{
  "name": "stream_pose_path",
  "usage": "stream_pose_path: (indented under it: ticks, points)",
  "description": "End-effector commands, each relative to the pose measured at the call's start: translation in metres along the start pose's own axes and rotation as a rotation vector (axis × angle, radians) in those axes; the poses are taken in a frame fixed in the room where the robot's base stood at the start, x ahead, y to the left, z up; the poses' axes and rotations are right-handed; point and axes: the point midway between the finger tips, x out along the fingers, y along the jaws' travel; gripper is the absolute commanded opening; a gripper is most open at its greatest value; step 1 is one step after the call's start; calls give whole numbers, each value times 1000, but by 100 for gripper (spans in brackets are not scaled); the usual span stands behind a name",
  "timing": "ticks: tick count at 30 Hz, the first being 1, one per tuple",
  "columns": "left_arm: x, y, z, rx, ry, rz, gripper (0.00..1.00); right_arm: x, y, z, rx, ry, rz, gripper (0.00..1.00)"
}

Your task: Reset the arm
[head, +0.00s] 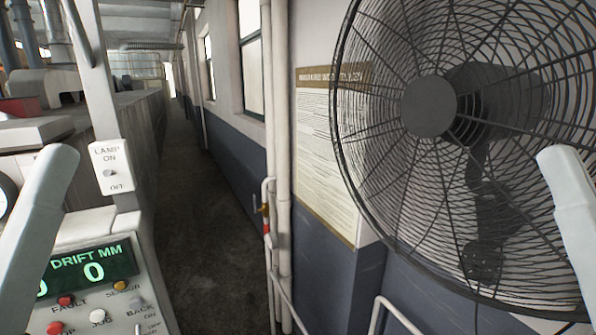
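A pale part of my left arm rises at the left edge of the head view, and a pale part of my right arm shows at the right edge. Both are cut off by the picture's edges. Neither gripper's fingertips can be seen. No pan is in view.
A large black caged fan (429,107) fills the right side, before a wall with a printed notice (330,150). A control panel (100,290) with a green display reading 0 stands at lower left, below a lamp switch (112,168). A clear floor aisle (205,210) runs back between.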

Motion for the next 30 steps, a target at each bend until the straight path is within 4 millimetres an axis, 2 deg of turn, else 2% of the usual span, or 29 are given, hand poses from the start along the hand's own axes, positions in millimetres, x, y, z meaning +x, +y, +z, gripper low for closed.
stream_pose_path:
  ticks: [1,6,9,12,15,30]
  points:
    - [34,0,-31,0,0,-1,80,34,0,-32,0,2,0,50]
    - [89,-1,-81,-1,-1,-1,80,89,0,-82,0,1,0,50]
    - [116,-1,-106,-2,-1,-1,80,116,0,-107,0,1,0,50]
    - [131,-2,-119,-2,-1,-1,80,131,0,-121,0,0,0,50]
    - [135,-2,-124,-2,-1,-1,80,135,0,-125,0,0,0,50]
    - [133,-2,-121,-2,0,-2,80,133,0,-122,0,-1,0,50]
